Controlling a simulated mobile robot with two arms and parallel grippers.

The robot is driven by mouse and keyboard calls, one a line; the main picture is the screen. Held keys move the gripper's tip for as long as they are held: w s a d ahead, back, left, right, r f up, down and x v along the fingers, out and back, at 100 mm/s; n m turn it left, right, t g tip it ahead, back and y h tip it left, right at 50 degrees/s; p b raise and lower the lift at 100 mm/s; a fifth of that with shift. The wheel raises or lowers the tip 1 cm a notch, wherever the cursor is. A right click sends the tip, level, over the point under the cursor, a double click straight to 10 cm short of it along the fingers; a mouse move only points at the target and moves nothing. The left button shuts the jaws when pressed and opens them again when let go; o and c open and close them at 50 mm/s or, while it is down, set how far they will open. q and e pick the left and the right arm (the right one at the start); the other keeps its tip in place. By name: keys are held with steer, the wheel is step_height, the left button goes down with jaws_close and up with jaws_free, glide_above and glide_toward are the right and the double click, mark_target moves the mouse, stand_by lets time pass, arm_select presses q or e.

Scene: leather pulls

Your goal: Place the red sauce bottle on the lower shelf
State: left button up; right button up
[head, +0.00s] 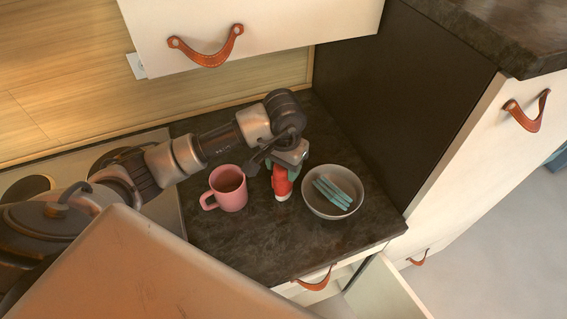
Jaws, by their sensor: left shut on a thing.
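The red sauce bottle (281,183) is in the head view on the dark countertop, between the pink mug and the grey bowl. Its white end points toward the front of the counter. My left gripper (276,163) is shut on the bottle and hides part of it. I cannot tell whether the bottle touches the counter. An open pale door (385,292) shows below the counter's front edge. The lower shelf cannot be made out clearly. My right gripper is not in view.
The pink mug (228,188) stands close left of the bottle. The grey bowl (333,192) with teal pieces is close right. A white upper cabinet (270,25) overhangs the back. A tall dark side panel (400,95) bounds the right. The counter's front strip is clear.

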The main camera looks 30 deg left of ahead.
arm_select(q)
steer(key=shift+f, duration=0.15)
steer(key=o, duration=0.5)
steer(key=shift+o, duration=0.5)
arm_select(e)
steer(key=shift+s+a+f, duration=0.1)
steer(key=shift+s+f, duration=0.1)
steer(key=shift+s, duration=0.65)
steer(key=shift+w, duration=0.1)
